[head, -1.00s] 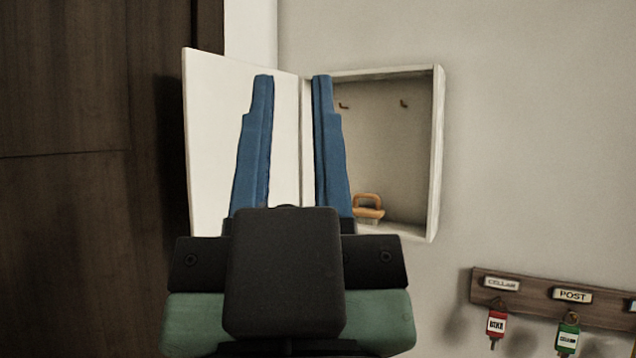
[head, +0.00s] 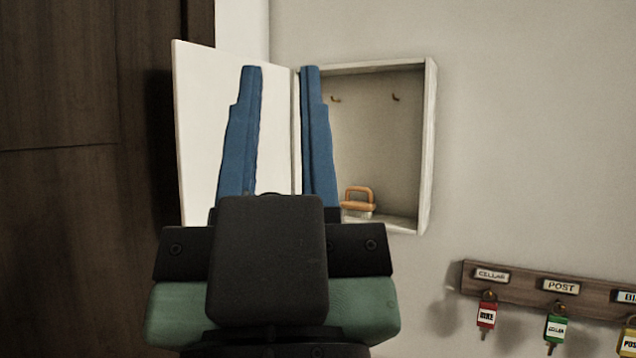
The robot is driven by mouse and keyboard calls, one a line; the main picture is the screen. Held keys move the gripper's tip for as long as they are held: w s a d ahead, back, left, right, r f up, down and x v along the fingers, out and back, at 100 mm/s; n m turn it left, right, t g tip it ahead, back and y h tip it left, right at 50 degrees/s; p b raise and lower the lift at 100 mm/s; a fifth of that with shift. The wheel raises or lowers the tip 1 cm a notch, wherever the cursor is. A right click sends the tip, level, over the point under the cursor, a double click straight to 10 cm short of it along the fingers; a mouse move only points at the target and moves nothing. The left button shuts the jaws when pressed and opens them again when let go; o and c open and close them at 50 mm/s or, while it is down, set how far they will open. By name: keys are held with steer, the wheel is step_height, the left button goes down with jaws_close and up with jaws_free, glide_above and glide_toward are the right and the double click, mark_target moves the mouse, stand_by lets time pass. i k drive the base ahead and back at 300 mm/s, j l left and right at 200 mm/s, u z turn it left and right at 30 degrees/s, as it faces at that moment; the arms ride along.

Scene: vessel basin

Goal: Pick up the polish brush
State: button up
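The polish brush (head: 358,200) has an orange-brown looped handle and pale bristles. It sits on the floor of the open white wall cabinet (head: 430,150), toward the cabinet's left side. The lower left of the brush is partly hidden by my gripper. My gripper (head: 281,72) has two long blue fingers pointing up and away, spread apart with nothing between them. In the picture the right finger is just left of the brush and overlaps the cabinet's hinge side. I cannot tell the depth between fingers and brush.
The cabinet door (head: 200,130) stands open to the left, behind my left finger. Small hooks (head: 396,97) are on the cabinet's back wall. A wooden key rack (head: 530,287) with several tagged keys hangs at lower right. A dark wooden panel (head: 80,200) fills the left.

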mark_target(352, 208)
steer(key=i+l+u, duration=0.75)
steer(key=l+u, duration=0.15)
steer(key=i+l+u, duration=0.25)
steer(key=l, duration=0.2)
steer(key=k+j, duration=0.05)
steer(key=k, duration=0.05)
